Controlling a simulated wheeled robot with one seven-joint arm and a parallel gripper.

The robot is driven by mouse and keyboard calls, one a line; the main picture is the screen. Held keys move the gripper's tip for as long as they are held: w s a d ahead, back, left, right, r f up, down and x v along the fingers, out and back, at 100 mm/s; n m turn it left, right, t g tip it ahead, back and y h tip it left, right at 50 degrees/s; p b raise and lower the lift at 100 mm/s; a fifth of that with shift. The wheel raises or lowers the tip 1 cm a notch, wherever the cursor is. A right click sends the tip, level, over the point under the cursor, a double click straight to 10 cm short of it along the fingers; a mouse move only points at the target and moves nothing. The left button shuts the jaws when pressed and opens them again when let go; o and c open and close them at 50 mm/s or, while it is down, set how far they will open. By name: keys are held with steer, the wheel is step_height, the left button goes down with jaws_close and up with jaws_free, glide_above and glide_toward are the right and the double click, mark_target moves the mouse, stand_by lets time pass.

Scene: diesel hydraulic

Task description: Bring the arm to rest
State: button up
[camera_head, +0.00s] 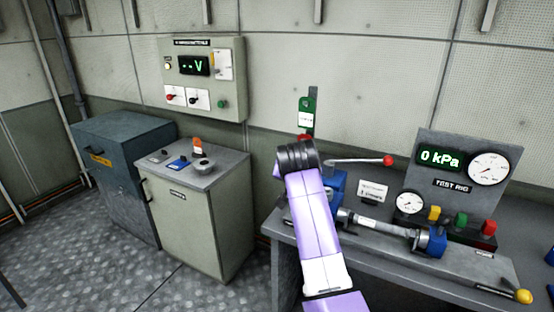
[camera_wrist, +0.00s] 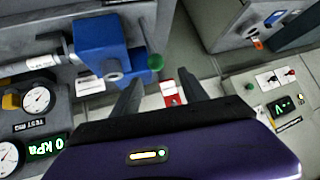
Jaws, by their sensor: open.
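My purple arm (camera_head: 312,215) rises in the middle of the head view, over the left end of the bench, ending in a black ribbed joint. My gripper's fingers cannot be made out in the head view. In the wrist view my gripper (camera_wrist: 160,76) shows two dark fingers spread apart, with nothing held between them.
The test rig bench (camera_head: 375,262) holds a gauge panel (camera_head: 455,150) reading 0 kPa, a red-tipped lever (camera_head: 388,160) and a blue-ended cylinder (camera_head: 432,240). A grey-green cabinet (camera_head: 200,225) and blue-grey chest (camera_head: 115,185) stand left. A voltage panel (camera_head: 225,95) hangs above. Floor shows between cabinet and bench.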

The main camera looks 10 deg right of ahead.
step_height(320, 180, up, 7)
steer(key=w+a+n+t, duration=0.1)
steer(key=w+t, duration=0.1)
steer(key=t, duration=0.1)
steer(key=s+d+f+n+t+y, duration=0.15)
steer(key=s+f, duration=0.25)
steer(key=s, duration=0.4)
steer(key=s+f+n+t+y, duration=0.1)
steer(key=s+f+n+t, duration=0.15)
steer(key=s+f, duration=0.45)
steer(key=s+d+f+n+t+y, duration=0.1)
steer(key=s+f+t, duration=0.1)
steer(key=s, duration=0.8)
steer(key=s+d+f+g, duration=0.1)
steer(key=s+f+g, duration=0.1)
steer(key=s, duration=1.8)
steer(key=s+d+f+m+g+h, duration=0.1)
steer(key=s+d+f, duration=0.1)
steer(key=s, duration=1.8)
steer(key=shift+s+g, duration=0.15)
steer(key=shift+g, duration=0.25)
